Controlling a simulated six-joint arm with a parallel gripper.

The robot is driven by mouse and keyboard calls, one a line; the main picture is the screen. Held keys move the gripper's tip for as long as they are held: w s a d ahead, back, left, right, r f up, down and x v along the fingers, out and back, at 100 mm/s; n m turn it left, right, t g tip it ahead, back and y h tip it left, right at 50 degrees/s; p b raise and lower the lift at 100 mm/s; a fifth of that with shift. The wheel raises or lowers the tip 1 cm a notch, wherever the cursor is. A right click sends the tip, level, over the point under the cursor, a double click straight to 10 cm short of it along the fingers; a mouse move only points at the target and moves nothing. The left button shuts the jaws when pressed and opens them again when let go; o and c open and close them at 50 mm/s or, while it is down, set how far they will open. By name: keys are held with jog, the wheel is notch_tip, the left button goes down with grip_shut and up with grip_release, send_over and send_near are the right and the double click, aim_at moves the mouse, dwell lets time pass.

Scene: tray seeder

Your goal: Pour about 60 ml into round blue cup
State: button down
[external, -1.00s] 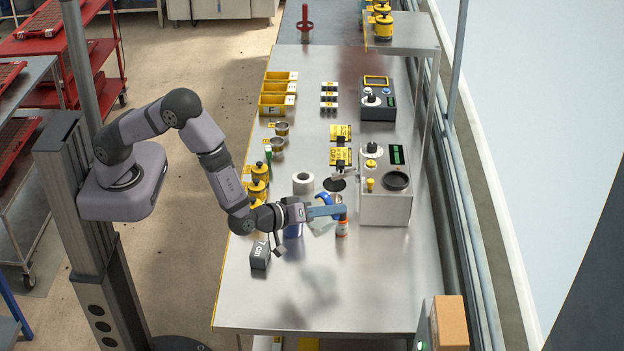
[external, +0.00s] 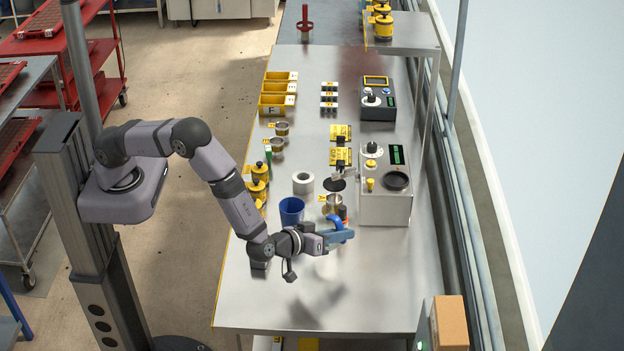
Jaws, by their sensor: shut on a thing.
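The round blue cup (external: 292,210) stands upright on the steel bench, left of the metal cup. My gripper (external: 338,236) is in front and to the right of the blue cup, apart from it. It is shut on a blue-handled vessel (external: 333,222). The vessel's pale, see-through body is hard to make out against the bench, so its tilt and any contents cannot be told. No stream into the blue cup shows.
The bench front (external: 300,312) is clear.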

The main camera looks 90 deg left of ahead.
jog(key=shift+w+d+f+m+g+y+b, duration=0.15)
jog(key=shift+w+d+f+m+b, duration=0.15)
jog(key=shift+f, duration=0.25)
jog(key=shift+w+d+f+m+g+y+b, duration=0.15)
jog(key=shift+d+f+m+g+b, duration=0.1)
jog(key=shift+f, duration=0.25)
jog(key=shift+w+d+f+m+g+y+b, duration=0.1)
jog(key=shift+w+d+f+m+b, duration=0.15)
jog(key=shift+f, duration=0.3)
jog(key=shift+w+d+f+m+g+y+b, duration=0.2)
jog(key=shift+f+m+b, duration=0.15)
jog(key=shift+f+b, duration=0.15)
jog(key=shift+w+d+f+m+g+y+b, duration=0.1)
jog(key=shift+w+d+f+m+g+b, duration=0.1)
jog(key=shift+f+m+b, duration=0.25)
jog(key=shift+d+f+b, duration=0.1)
jog(key=shift+b, duration=0.2)
